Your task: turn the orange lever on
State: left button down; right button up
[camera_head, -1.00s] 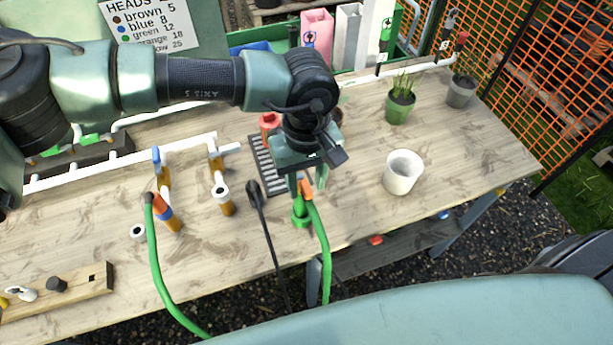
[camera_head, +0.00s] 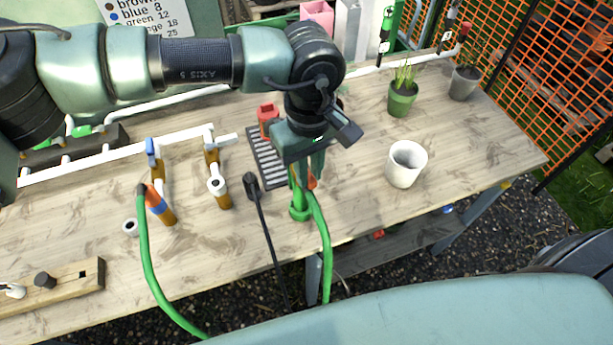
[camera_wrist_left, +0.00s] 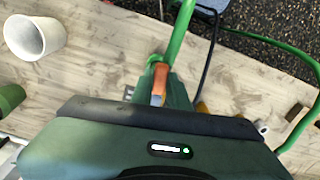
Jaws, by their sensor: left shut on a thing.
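The orange lever (camera_head: 312,180) is a small orange piece at the top of a green upright fitting (camera_head: 299,211) with a green hose (camera_head: 326,245), near the table's front edge. My left gripper (camera_head: 306,178) is above this fitting, pointing down, with its fingers closed around the lever. In the left wrist view the lever (camera_wrist_left: 160,78) shows just beyond the gripper body, beside the green hose (camera_wrist_left: 181,32). The gripper body hides part of the fitting and the fingertips. My right gripper is out of view.
A white cup (camera_head: 405,165) and a green plant pot (camera_head: 402,100) stand to the right. A red piece (camera_head: 267,112) stands by a dark grate (camera_head: 264,160). Pipe taps (camera_head: 219,190) and a second green hose (camera_head: 146,260) are to the left. A black cable (camera_head: 265,225) runs close by.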

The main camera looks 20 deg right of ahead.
pick_arm(q)
jog(key=shift+w+d+n+b, duration=0.5)
jog(key=shift+w+n+b, duration=0.1)
jog(key=shift+n+b, duration=1.95)
jog(key=shift+w+d+n+b, duration=0.6)
jog(key=shift+n+b, duration=1.55)
jog(key=shift+n, duration=0.7)
jog(key=shift+w+d+n+b, duration=0.4)
jog(key=shift+w+n+b, duration=0.25)
jog(key=shift+n+b, duration=1.9)
jog(key=shift+r+n, duration=0.1)
jog(key=shift+n, duration=0.15)
jog(key=c, duration=1.4)
grip_release()
jog(key=shift+o, duration=0.2)
notch_tip(320, 180, up, 8)
